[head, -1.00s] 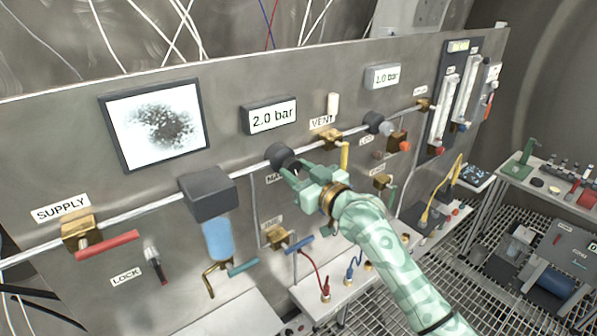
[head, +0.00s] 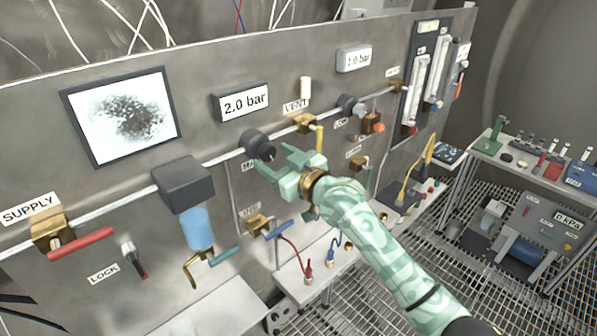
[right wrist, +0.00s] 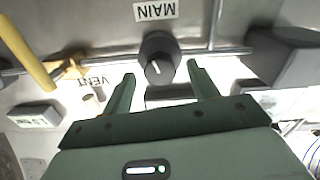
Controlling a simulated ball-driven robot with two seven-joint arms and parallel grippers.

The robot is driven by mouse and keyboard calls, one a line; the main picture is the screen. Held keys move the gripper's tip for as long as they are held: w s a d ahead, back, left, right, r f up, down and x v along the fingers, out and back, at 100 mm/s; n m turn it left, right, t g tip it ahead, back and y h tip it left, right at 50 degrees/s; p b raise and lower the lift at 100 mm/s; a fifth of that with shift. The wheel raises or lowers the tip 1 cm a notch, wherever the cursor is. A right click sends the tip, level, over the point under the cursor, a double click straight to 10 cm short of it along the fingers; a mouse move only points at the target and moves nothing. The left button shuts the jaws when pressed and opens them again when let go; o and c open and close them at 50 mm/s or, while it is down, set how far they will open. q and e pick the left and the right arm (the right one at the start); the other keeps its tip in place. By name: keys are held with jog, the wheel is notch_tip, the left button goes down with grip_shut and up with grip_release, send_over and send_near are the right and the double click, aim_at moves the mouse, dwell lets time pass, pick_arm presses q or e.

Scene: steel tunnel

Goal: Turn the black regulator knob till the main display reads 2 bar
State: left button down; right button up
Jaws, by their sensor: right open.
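The black regulator knob (head: 258,144) sits on the pipe below the main display (head: 242,102), which reads 2.0 bar. In the right wrist view the knob (right wrist: 158,55) has a pale pointer line and a MAIN label beside it. My right gripper (head: 272,160) is open and empty just in front of the knob, apart from it. In the right wrist view its two fingers (right wrist: 162,80) stand either side of the knob's line, with the knob beyond the tips. My left gripper is not in view.
A second regulator (head: 350,104) and a display reading 1.0 bar (head: 354,59) are to the right. A VENT valve (head: 307,123) is close to my right gripper. The SUPPLY valve (head: 52,232) has a red handle. A blue-bowled filter (head: 197,228) hangs left of the knob.

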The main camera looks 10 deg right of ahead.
jog(key=v, duration=1.5)
jog(key=shift+s+b, duration=0.2)
jog(key=shift+b, duration=0.25)
jog(key=shift+d, duration=0.15)
